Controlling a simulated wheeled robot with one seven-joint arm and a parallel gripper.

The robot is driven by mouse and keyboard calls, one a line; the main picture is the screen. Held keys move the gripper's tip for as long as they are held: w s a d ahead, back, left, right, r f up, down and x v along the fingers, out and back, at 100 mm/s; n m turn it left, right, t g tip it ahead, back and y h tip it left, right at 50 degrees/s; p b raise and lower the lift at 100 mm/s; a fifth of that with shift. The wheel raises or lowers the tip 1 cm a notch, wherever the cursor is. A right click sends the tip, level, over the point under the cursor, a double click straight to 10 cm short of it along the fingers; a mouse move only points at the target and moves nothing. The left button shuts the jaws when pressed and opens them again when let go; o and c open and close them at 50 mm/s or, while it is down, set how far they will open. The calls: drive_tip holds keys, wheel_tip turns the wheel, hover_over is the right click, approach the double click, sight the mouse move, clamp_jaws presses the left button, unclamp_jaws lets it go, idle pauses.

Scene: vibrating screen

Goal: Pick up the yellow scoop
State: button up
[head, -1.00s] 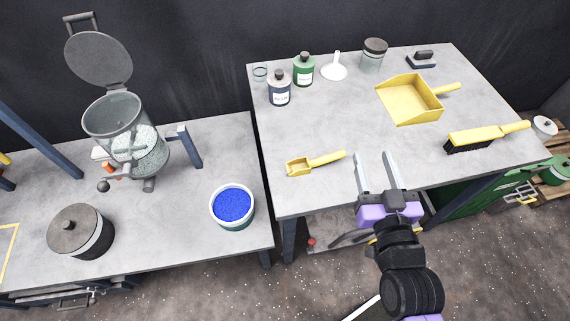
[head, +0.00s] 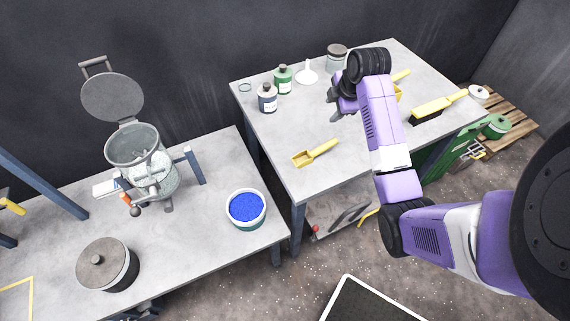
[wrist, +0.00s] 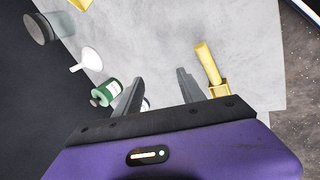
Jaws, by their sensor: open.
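The yellow scoop (head: 315,153) lies on the right-hand grey table, near its front left edge, its handle pointing to the back right. In the wrist view, the scoop (wrist: 208,62) lies right of my fingers, its bowl partly hidden behind my gripper body. My gripper (head: 338,107) is over the middle of that table, beyond the scoop and to its right, apart from it. In the wrist view, the two fingers of my gripper (wrist: 158,85) are spread with nothing between their tips.
A dark bottle (head: 267,99), a green bottle (head: 283,80), a white funnel (head: 307,72) and a jar (head: 336,56) stand along the back. A yellow brush (head: 438,104) lies right. My arm mostly hides the yellow dustpan (head: 398,92). The table around the scoop is clear.

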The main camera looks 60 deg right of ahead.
sight(325, 145)
drive_tip(key=s+a+f+n+g+y, duration=0.2)
drive_tip(key=s+a+f+n, duration=0.15)
drive_tip(key=a, duration=0.25)
drive_tip(key=shift+w+p+x, duration=0.15)
drive_tip(key=shift+p+x, duration=0.25)
drive_tip(key=shift+x, duration=1.5)
drive_tip(key=shift+w+p+x, duration=0.15)
drive_tip(key=shift+p+x, duration=0.2)
drive_tip(key=shift+x, duration=1.55)
drive_tip(key=shift+a, duration=0.15)
clamp_jaws()
